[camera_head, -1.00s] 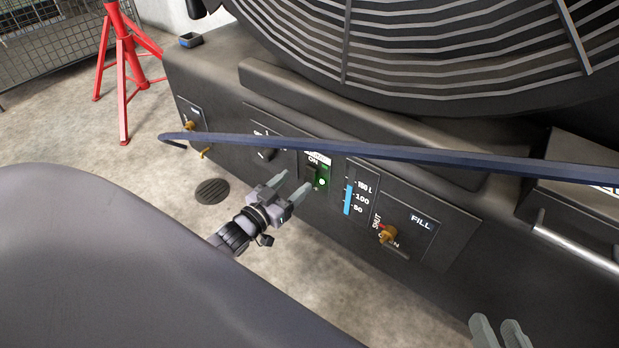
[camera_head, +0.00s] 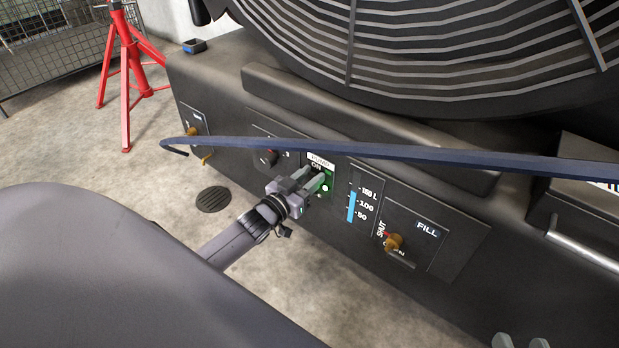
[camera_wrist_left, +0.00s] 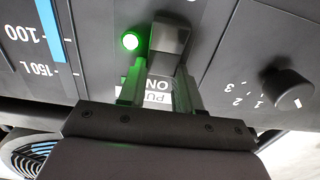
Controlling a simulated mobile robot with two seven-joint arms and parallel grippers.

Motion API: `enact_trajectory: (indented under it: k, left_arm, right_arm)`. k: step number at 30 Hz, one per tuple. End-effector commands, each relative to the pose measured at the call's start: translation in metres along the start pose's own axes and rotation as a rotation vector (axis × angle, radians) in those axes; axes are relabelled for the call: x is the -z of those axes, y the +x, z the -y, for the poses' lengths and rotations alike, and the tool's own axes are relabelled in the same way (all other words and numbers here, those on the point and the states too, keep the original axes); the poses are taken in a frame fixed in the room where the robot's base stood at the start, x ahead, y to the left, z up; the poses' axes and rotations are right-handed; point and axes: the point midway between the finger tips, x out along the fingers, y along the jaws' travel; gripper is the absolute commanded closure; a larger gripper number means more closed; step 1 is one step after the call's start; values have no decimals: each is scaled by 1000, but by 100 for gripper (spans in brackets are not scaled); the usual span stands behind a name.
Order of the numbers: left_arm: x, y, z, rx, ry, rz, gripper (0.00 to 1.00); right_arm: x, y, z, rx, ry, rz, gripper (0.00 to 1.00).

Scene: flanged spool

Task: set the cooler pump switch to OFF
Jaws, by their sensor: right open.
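The pump switch is a dark block on a green-lit panel, largely hidden behind my left gripper in the head view. In the left wrist view the switch (camera_wrist_left: 168,45) shows just beyond the fingertips, beside a lit green lamp (camera_wrist_left: 130,41). A PUMP label (camera_head: 320,160) with ON below it sits above the switch. My left gripper (camera_head: 318,182) is at the panel with its two fingers apart and nothing held; the fingers also show in the left wrist view (camera_wrist_left: 160,85). Contact with the switch cannot be told. My right gripper (camera_head: 520,341) is open, its fingertips showing at the bottom edge.
A dark blue bar (camera_head: 400,153) crosses in front of the panel, above my left gripper. A rotary knob (camera_head: 269,157) is left of the switch. A level gauge (camera_head: 351,206) and a brass FILL valve (camera_head: 394,242) are right. A red stand (camera_head: 127,75) stands at the back left.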

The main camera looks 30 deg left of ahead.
Motion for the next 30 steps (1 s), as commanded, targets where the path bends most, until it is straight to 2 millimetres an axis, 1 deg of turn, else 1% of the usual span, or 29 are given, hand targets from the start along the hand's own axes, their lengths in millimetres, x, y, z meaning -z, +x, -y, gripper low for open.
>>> enact_trajectory:
  k: [5, 9, 17, 24, 30]
  left_arm:
    - [-2, 0, 0, 0, -2, -11, 97]
    - [-5, -2, 0, -1, -4, -70, 96]
    - [-6, -5, 0, 1, -3, -212, 96]
    - [-8, -7, 1, 1, -2, -316, 96]
    - [-8, -8, 1, 3, 0, -359, 96]
  right_arm:
    - [-2, 0, 0, -1, -2, 0, 57]
    - [-6, 1, -3, -12, -22, -13, 57]
    - [4, -6, -4, -22, -68, -50, 57]
    - [3, -7, -5, -22, -67, -48, 57]
    - [2, -6, -5, -23, -67, -43, 57]
